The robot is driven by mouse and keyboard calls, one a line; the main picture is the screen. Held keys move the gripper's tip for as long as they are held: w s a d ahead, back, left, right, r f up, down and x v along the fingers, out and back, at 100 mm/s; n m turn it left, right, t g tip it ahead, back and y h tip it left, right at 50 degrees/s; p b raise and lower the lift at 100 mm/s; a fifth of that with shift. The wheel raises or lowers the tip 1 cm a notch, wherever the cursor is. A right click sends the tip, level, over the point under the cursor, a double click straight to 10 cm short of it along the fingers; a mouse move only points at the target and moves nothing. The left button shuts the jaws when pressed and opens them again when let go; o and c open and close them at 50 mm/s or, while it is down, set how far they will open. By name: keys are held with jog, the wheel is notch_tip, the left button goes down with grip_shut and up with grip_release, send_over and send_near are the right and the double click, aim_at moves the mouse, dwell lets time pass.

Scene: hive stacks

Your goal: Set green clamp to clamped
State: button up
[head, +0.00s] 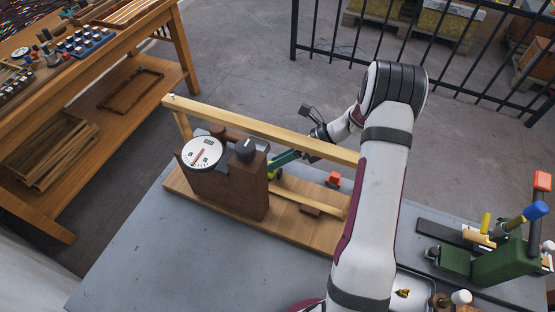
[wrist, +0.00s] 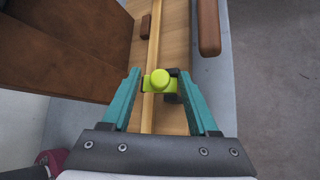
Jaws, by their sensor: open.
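The green clamp (wrist: 159,80) is a yellow-green piece with a round knob, set at the wooden rail of the fixture. In the head view the green clamp (head: 274,173) is partly hidden behind the wooden block and my gripper. My gripper (wrist: 160,73) has two teal fingers, spread apart on either side of the green clamp, with gaps visible between them and it. In the head view my gripper (head: 282,160) reaches over the far side of the fixture. Whether the clamp is clamped or released I cannot tell.
A brown block with a white dial (head: 203,153) and a black knob (head: 245,150) stands beside the clamp. A long wooden bar (head: 260,127) spans above the base. A red piece (head: 333,179) sits right of the clamp. A green tool stand (head: 505,260) stands at right.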

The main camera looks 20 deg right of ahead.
jog(key=shift+c, duration=0.2)
grip_shut()
jog(key=shift+s+a+r+n+t+h, duration=0.1)
jog(key=shift+s+a+n+t+h, duration=0.15)
jog(key=shift+n+t+h, duration=0.2)
jog(key=shift+s+a+n+t+h, duration=0.15)
jog(key=shift+n+t+h, duration=0.15)
jog(key=shift+h, duration=0.25)
jog(key=shift+o, duration=0.2)
grip_release()
jog(key=v, duration=1.5)
jog(key=shift+s+d, duration=0.2)
jog(key=shift+d, duration=0.1)
